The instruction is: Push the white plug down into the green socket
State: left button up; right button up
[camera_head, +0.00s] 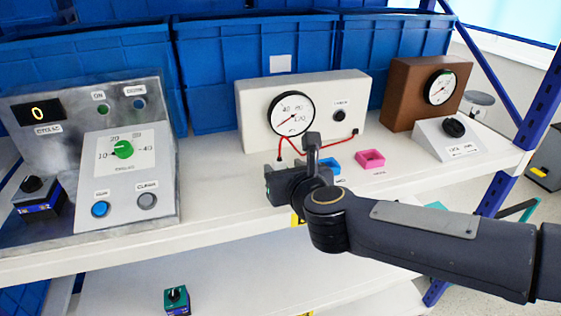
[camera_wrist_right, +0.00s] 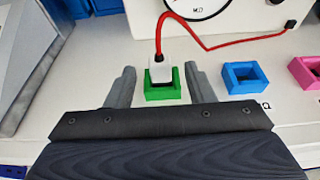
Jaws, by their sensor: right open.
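The white plug (camera_wrist_right: 161,67) with a red cable shows in the right wrist view. It stands upright at the green socket (camera_wrist_right: 164,92), with its lower end at the socket's opening; how deep it sits I cannot tell. My right gripper (camera_wrist_right: 160,88) is open, with one finger on each side of the plug and socket, apart from the plug. In the head view my right gripper (camera_head: 292,165) is in front of the white gauge box and hides the plug and green socket. My left gripper is not in view.
A blue socket (camera_wrist_right: 245,77) and a pink socket (camera_wrist_right: 306,71) stand to the right of the green one. The white gauge box (camera_head: 254,105) is behind. A grey control panel (camera_head: 90,200) stands left, a brown gauge box (camera_head: 405,95) right. Blue crates (camera_head: 225,70) line the back.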

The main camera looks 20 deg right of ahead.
jog(key=shift+v, duration=1.75)
jog(key=shift+s+r+n+p, duration=0.1)
jog(key=shift+r+n+p, duration=0.2)
jog(key=shift+n, duration=0.2)
jog(key=n+y, duration=0.1)
jog(key=n, duration=0.1)
jog(key=s+r+n+y, duration=0.1)
jog(key=n, duration=0.2)
jog(key=s+r+n+y+p, duration=0.1)
jog(key=n, duration=0.1)
jog(key=shift+a+n+t, duration=0.1)
jog(key=shift+n+t, duration=0.2)
jog(key=shift+n, duration=0.1)
jog(key=s+d+f+n+g+p, duration=0.1)
jog(key=s+d+f+n+g, duration=0.2)
jog(key=s+f+n, duration=0.3)
jog(key=s+d+f+n+g+p, duration=0.1)
jog(key=s+d+f+n+g, duration=0.2)
jog(key=s+n, duration=0.9)
notch_tip(320, 180, down, 5)
jog(key=n+g, duration=0.3)
jog(key=n, duration=0.4)
jog(key=shift+s+r+g, duration=0.2)
jog(key=shift+g, duration=0.1)
jog(key=shift+a, duration=0.1)
jog(key=shift+c, duration=0.2)
